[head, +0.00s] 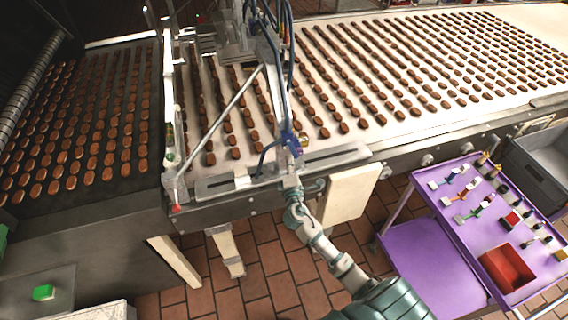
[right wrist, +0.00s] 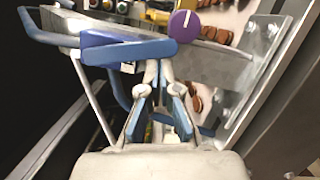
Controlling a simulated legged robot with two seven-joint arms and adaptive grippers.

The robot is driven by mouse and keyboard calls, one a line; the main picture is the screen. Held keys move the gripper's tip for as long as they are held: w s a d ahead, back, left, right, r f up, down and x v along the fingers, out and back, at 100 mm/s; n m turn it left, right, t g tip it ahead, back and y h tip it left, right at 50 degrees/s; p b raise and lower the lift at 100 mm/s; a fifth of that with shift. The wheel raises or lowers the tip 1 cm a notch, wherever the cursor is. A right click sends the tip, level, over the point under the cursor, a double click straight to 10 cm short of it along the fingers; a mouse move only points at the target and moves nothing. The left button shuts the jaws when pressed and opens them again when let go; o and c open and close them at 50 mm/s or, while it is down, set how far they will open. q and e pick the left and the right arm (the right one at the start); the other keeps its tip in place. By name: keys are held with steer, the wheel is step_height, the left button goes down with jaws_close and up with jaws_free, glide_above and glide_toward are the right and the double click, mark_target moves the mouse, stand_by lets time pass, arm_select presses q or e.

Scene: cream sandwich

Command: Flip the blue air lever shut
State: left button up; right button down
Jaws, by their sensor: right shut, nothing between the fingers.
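The blue air lever (right wrist: 130,50) lies across the upper part of the right wrist view, roughly level, with a round purple knob (right wrist: 184,26) just past its right end. In the head view the blue lever (head: 289,138) is small at the conveyor's near edge. My right gripper (right wrist: 158,72) is shut and empty, its fingertips close to the lever's underside in the picture; I cannot tell if they touch. In the head view my right gripper (head: 291,176) reaches up to the lever from below. My left gripper is not in view.
The conveyor (head: 390,130) carries many brown biscuits in rows. Blue hoses (head: 288,50) hang over the belt. A purple cart (head: 440,265) with tools and a red bin (head: 507,268) stands at the right. A grey crate (head: 535,175) is beyond it.

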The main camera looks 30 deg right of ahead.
steer(key=d+n, duration=0.1)
steer(key=n, duration=0.2)
steer(key=shift+s+d+f+t, duration=0.1)
steer(key=shift+s+d+t, duration=0.1)
steer(key=shift+d+t, duration=0.2)
steer(key=n, duration=0.3)
steer(key=shift+s+r+t, duration=0.2)
steer(key=shift+r+t, duration=0.2)
arm_select(q)
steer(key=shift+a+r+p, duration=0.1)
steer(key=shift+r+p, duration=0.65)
steer(key=shift+p, duration=0.05)
arm_select(e)
steer(key=d+r+n+y, duration=0.1)
steer(key=n, duration=0.3)
steer(key=d+r+n+t+y, duration=0.1)
steer(key=d+n, duration=0.1)
steer(key=n, duration=0.2)
steer(key=s+d+r+n+t+y, duration=0.1)
steer(key=n, duration=0.3)
steer(key=shift+d+r+n+y, duration=0.25)
steer(key=shift+r+n+y, duration=0.05)
steer(key=shift+r+y, duration=0.1)
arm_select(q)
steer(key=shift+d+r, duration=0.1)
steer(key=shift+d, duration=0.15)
arm_select(e)
steer(key=shift+d+f, duration=0.15)
steer(key=shift+d, duration=0.15)
